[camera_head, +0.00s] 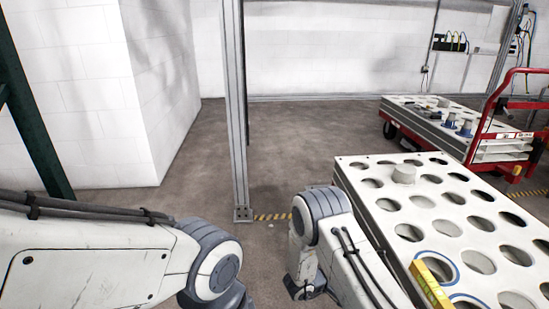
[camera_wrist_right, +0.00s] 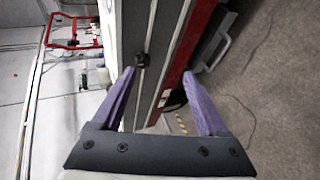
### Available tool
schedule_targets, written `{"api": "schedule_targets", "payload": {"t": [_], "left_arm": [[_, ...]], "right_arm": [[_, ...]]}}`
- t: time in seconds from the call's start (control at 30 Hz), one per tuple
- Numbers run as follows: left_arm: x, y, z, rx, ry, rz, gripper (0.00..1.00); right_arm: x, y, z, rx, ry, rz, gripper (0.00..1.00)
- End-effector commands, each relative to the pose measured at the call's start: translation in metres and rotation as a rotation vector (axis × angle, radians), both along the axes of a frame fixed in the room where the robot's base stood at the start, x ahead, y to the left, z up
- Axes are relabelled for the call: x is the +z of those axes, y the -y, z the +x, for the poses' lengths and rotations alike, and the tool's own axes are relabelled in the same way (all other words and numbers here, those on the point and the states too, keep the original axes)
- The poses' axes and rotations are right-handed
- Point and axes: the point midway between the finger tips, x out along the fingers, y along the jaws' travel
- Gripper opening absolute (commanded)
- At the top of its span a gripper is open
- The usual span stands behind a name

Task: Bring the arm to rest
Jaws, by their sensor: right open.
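My right gripper (camera_wrist_right: 159,73) shows in the right wrist view, with its two purple fingers apart and nothing between them. Behind the fingers runs a long grey and red-edged side (camera_wrist_right: 167,60) of some cart or table, with a small dark knob on it; I cannot tell whether the fingers are clear of it. In the head view my right arm is bent at the front, left of the white perforated table, and its gripper is hidden. My left arm reaches in from the left; its gripper is out of sight.
A grey post (camera_head: 237,120) rises mid-view. Floor (camera_head: 300,130) between post and carts is open.

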Motion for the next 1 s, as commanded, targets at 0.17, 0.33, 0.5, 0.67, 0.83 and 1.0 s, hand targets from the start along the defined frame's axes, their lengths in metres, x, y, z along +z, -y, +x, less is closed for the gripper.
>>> {"api": "schedule_targets", "payload": {"t": [0.17, 0.33, 0.5, 0.67, 0.83, 1.0], "left_arm": [[0.0, 0.0, 0.0, 0.0, 0.0, 0.0, 0.5], [0.0, 0.0, 0.0, 0.0, 0.0, 0.0, 0.5], [0.0, 0.0, 0.0, 0.0, 0.0, 0.0, 0.5], [0.0, 0.0, 0.0, 0.0, 0.0, 0.0, 0.5], [0.0, 0.0, 0.0, 0.0, 0.0, 0.0, 0.5], [0.0, 0.0, 0.0, 0.0, 0.0, 0.0, 0.5]], "right_arm": [[0.057, -0.038, 0.045, 0.102, 0.207, 0.451, 0.77], [0.111, -0.075, 0.031, 0.125, 0.236, 0.83, 0.77], [0.153, -0.094, -0.027, 0.061, 0.145, 1.076, 0.77], [0.172, -0.094, -0.081, -0.033, 0.055, 1.159, 0.77], [0.183, -0.085, -0.13, -0.129, -0.015, 1.176, 0.77], [0.192, -0.072, -0.176, -0.229, -0.065, 1.156, 0.77]]}}
